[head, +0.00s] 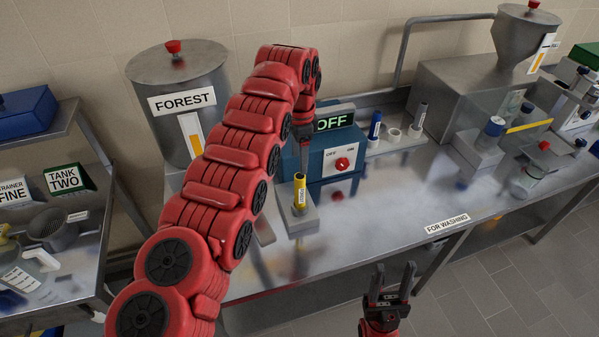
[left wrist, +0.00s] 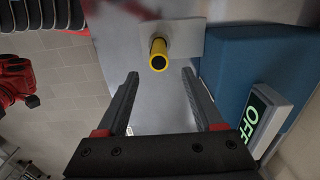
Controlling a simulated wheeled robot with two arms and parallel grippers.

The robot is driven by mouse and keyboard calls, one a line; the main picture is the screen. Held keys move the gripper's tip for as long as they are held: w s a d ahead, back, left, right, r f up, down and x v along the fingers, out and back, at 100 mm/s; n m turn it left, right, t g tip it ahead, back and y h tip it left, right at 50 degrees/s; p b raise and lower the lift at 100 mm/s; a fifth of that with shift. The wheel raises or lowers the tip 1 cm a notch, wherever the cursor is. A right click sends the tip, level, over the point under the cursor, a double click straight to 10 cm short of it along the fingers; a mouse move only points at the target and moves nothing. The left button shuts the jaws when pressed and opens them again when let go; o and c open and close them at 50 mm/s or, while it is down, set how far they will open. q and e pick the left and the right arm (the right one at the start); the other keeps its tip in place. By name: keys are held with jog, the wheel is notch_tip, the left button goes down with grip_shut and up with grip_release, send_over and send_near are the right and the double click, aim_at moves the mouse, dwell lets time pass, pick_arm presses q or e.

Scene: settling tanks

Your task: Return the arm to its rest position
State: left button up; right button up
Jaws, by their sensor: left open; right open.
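My left arm reaches in from the left in the head view, bent over the bench. Its gripper (head: 304,155) points down above a yellow-capped tube (head: 300,190) that stands in a grey block (head: 312,219). In the left wrist view the open fingers (left wrist: 160,100) are apart with nothing between them, and the yellow cap (left wrist: 158,55) is beyond their tips. My right gripper (head: 390,279) is open and empty in front of the bench, pointing up in the picture over the floor.
Right beside the left gripper stands a blue box (head: 336,163) with a red knob and an OFF display (head: 335,121). The FOREST tank (head: 180,75) is behind the left arm. A rack with bottles (head: 394,139) stands to the right. The bench's front middle (head: 370,225) is clear.

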pick_arm(q)
jog(key=shift+s+r, duration=0.1)
jog(key=shift+r, duration=0.5)
